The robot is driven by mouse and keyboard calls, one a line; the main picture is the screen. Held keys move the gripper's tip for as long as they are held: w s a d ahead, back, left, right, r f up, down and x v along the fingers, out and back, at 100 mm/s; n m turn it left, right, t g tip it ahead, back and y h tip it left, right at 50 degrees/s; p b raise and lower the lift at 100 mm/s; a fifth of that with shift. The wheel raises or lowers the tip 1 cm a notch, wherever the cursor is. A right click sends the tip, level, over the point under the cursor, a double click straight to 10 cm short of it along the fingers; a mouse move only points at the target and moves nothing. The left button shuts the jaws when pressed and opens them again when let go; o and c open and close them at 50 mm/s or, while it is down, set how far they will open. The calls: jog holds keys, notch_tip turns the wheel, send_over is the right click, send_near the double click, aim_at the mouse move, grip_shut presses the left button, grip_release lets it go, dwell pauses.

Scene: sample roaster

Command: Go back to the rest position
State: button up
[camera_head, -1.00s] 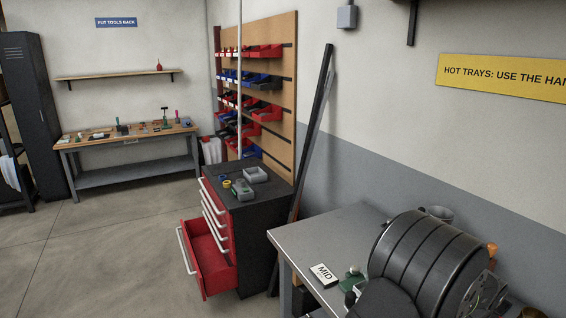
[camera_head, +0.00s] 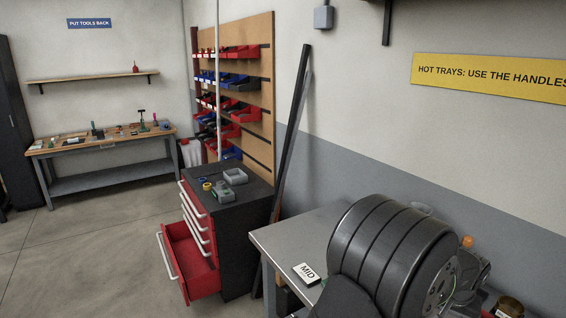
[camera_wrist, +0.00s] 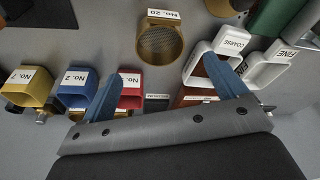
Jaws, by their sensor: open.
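My gripper (camera_wrist: 166,86) shows in the wrist view with its two blue fingers wide apart and nothing between them. It hangs over a grey surface with several labelled containers. A round gold sieve marked No. 20 (camera_wrist: 161,43) lies ahead of the fingers. A blue cup (camera_wrist: 78,88) and a red cup (camera_wrist: 130,91) are by the left finger, and a gold cup (camera_wrist: 30,86) is farther left. A white holder marked COARSE (camera_wrist: 213,52) is by the right finger. I cannot make out my fingers in the head view.
In the head view, a large dark ribbed cylinder, perhaps part of my arm, covers much of the grey table (camera_head: 283,238). A MID card (camera_head: 306,273) lies left of it. A red drawer cabinet (camera_head: 205,235) has its bottom drawer open. The floor left of it is clear.

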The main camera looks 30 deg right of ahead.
jog(key=x, duration=0.9)
jog(key=v, duration=0.2)
jog(key=d+v, duration=0.1)
jog(key=v, duration=0.1)
jog(key=shift+a+r, duration=0.1)
jog(key=shift+r, duration=0.35)
jog(key=s+a+r, duration=0.5)
jog(key=s+r, duration=0.2)
jog(key=s, duration=0.4)
jog(key=w+a+r+h, duration=0.1)
jog(key=w+r, duration=0.5)
jog(key=w, duration=0.6)
jog(key=w+a+r+h, duration=0.15)
jog(key=w+r, duration=0.45)
jog(key=w, duration=0.7)
jog(key=shift+t+y, duration=0.4)
jog(key=shift+y, duration=0.15)
jog(key=w+f, duration=0.2)
jog(key=w, duration=0.1)
jog(key=w+f, duration=0.2)
jog(key=w, duration=0.1)
jog(key=w+f, duration=0.3)
jog(key=w, duration=0.1)
jog(key=shift+w, duration=0.15)
